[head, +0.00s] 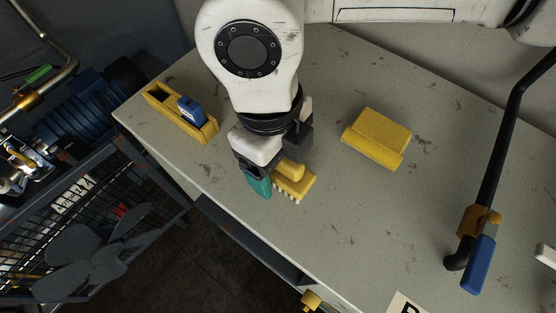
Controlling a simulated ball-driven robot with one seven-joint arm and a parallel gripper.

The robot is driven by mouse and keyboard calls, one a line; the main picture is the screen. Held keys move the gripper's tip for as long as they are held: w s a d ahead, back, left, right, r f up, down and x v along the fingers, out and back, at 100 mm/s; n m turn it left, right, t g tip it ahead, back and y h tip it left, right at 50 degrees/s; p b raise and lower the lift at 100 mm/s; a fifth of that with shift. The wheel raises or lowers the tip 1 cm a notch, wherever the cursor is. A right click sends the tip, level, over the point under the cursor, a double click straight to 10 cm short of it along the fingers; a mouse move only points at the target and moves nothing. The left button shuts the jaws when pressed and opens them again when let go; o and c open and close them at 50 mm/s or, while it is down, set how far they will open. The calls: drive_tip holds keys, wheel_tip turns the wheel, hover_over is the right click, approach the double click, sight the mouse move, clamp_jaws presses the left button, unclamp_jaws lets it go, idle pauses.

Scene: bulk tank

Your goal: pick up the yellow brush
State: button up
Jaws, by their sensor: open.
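The yellow brush (297,184) lies on the grey worktop near its front edge, with pale bristles showing along its lower side. My gripper (268,174) is right over and beside it, pointing down. A teal fingertip shows just left of the brush. The other finger is mostly hidden, and the gripper's body covers part of the brush. The gripper is open; I cannot tell whether a finger touches the brush.
A yellow block (377,138) lies to the right on the worktop (330,75). A yellow holder with a blue part (181,112) lies at the left. A black bent pipe with a blue handle (480,265) stands at the right. The worktop's front edge is close to the brush.

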drive_tip(key=shift+c, duration=0.2)
drive_tip(key=c, duration=1.2)
drive_tip(key=shift+o, duration=0.2)
drive_tip(key=shift+r, duration=0.2)
